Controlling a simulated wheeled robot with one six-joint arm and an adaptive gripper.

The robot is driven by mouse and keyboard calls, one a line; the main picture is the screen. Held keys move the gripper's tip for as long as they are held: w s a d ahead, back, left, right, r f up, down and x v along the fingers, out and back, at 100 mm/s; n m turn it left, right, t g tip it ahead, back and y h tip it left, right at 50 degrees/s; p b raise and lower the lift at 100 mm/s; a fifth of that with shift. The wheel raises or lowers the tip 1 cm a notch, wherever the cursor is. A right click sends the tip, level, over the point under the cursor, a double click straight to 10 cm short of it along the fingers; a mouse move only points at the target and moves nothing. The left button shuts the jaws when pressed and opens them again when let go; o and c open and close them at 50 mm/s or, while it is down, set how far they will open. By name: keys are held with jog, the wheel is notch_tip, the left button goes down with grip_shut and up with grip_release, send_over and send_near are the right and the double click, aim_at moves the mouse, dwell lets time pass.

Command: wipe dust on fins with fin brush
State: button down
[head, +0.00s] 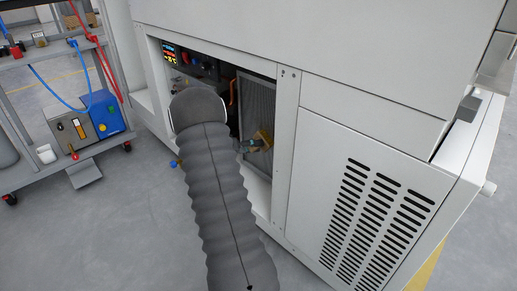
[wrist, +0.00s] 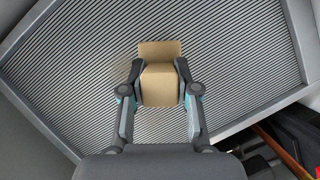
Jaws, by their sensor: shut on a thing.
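My gripper (wrist: 158,85) is shut on the fin brush (wrist: 160,87), a tan block held between its two fingertips. In the wrist view the brush is in front of the finned panel (wrist: 75,60), a grey framed grid of fine slanted ribs. I cannot tell whether the brush touches the fins. A faint brownish tint, perhaps dust, shows on the fins around the brush. In the head view the fins (head: 257,100) stand inside the open bay of the white cabinet, and the yellowish brush (head: 262,137) is at their lower part. My arm hides part of the bay.
The white cabinet (head: 390,130) has a vented panel right of the bay. An orange hose or handle (head: 232,92) stands left of the fins. A small display (head: 169,55) sits at the bay's upper left.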

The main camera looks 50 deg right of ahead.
jog(key=shift+w+d+r, duration=0.5)
jog(key=shift+w+r, duration=0.4)
jog(key=shift+w, duration=2.9)
jog(key=s+a, duration=0.1)
jog(key=s, duration=1.2)
jog(key=shift+a, duration=0.2)
jog(key=shift+s, duration=0.1)
jog(key=shift+w+r, duration=0.2)
jog(key=shift+r, duration=0.3)
jog(key=shift+w+r, duration=0.2)
jog(key=shift+r, duration=0.25)
